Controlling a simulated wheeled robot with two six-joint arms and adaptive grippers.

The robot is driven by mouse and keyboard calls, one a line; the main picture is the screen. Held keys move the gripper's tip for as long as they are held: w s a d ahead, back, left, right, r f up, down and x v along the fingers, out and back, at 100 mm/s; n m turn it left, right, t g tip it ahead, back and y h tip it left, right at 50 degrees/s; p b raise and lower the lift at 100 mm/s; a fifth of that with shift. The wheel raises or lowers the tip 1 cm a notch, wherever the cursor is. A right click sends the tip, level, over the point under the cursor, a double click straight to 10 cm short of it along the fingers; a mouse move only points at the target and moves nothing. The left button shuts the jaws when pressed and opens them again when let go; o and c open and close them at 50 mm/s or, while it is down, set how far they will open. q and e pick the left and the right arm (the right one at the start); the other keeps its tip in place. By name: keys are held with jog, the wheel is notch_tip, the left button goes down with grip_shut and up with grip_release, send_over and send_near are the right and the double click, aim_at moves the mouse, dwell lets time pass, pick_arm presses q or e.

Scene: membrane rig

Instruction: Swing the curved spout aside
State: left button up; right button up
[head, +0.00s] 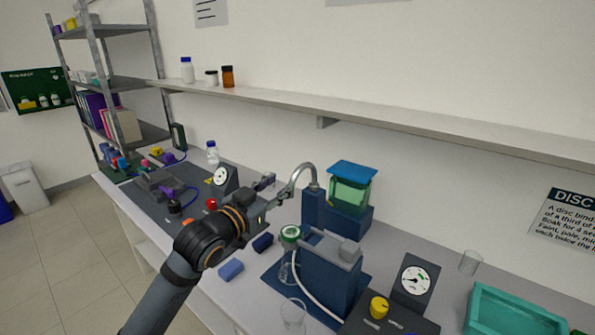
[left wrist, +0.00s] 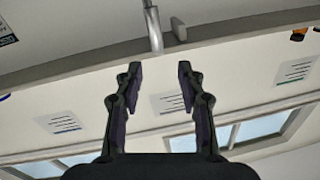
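The curved spout (head: 300,168) is a grey metal tube that arches up from a blue post (head: 313,205) and bends over to the left. My left gripper (head: 267,183) is at the spout's left, close to its hanging free end. In the left wrist view my left gripper (left wrist: 160,70) is open, with its two dark fingers apart and nothing between them. A grey tube (left wrist: 152,28), which looks like the spout, shows just beyond the fingertips, roughly centred between them. I cannot tell whether a finger touches it. My right gripper is not in view.
A green tank with a blue lid (head: 352,170) stands right behind the post. A blue block-shaped unit (head: 330,268) with a green-ringed part (head: 290,234) is in front. A gauge (head: 415,280), a yellow knob (head: 379,307) and a teal tray (head: 515,312) are at right. A wall shelf (head: 400,115) runs above.

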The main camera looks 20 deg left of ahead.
aim_at(296, 173)
pick_arm(q)
jog(key=p+x, duration=0.1)
jog(key=x, duration=0.3)
jog(key=p+x, duration=0.1)
jog(key=x, duration=0.3)
jog(key=shift+w+d+p, duration=0.25)
jog(key=shift+d+p, duration=0.05)
jog(key=shift+p, duration=0.05)
jog(key=shift+w, duration=0.25)
jog(key=shift+d, duration=0.1)
jog(key=shift+c, duration=0.7)
grip_shut()
